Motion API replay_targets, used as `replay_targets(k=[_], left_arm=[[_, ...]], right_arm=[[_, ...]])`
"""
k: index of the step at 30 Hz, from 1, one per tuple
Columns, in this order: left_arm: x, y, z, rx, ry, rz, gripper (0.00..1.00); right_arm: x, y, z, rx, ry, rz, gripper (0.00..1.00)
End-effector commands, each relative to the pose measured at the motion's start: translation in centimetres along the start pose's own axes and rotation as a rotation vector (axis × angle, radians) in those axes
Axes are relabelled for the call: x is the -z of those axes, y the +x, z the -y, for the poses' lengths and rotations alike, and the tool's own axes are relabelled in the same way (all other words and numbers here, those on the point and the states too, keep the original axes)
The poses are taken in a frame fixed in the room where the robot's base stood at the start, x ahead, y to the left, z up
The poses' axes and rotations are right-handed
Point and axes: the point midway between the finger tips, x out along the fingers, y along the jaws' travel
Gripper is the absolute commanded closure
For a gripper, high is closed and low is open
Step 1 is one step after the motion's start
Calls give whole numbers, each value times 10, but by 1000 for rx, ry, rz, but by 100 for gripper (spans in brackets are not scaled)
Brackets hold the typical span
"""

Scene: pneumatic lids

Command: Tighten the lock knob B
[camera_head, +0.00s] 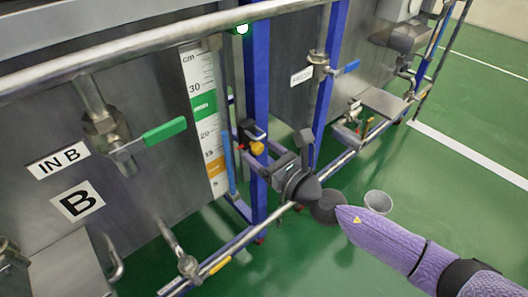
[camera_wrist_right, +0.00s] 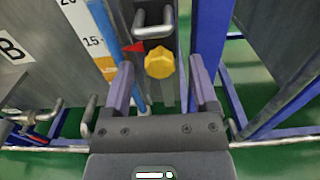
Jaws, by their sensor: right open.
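The lock knob (camera_wrist_right: 159,63) is yellow and lobed. In the right wrist view it appears between the tips of my right gripper's fingers (camera_wrist_right: 157,82), with a gap on each side. In the head view the same yellow knob (camera_head: 257,148) is small, beside the blue post. My right gripper (camera_head: 262,159) is open and empty, reaching toward the knob from the lower right. A sign "B" (camera_head: 77,201) is on the steel tank at left. My left gripper is not in view.
A metal handle (camera_wrist_right: 153,24) and a red pointer (camera_wrist_right: 132,48) are close to the knob. Blue posts (camera_head: 257,85) and a horizontal pipe (camera_head: 345,158) surround my right arm. A green-handled valve (camera_head: 164,131) is at left. Green floor (camera_head: 455,190) is open at right.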

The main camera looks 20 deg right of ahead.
Motion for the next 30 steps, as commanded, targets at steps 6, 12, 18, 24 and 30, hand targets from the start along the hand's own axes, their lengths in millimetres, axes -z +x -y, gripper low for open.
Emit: replay_targets(k=[6, 12, 18, 24, 30], left_arm=[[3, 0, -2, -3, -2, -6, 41], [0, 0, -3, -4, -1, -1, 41], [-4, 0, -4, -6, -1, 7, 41], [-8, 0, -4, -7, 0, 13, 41], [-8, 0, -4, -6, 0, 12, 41]], right_arm=[[0, 0, 0, 0, 1, 0, 63], [0, 0, 0, 1, 1, 0, 100], [0, 0, 0, 1, 6, 0, 100], [0, -1, 0, 1, 62, -1, 100], [0, 0, 0, 2, 198, 1, 100]])
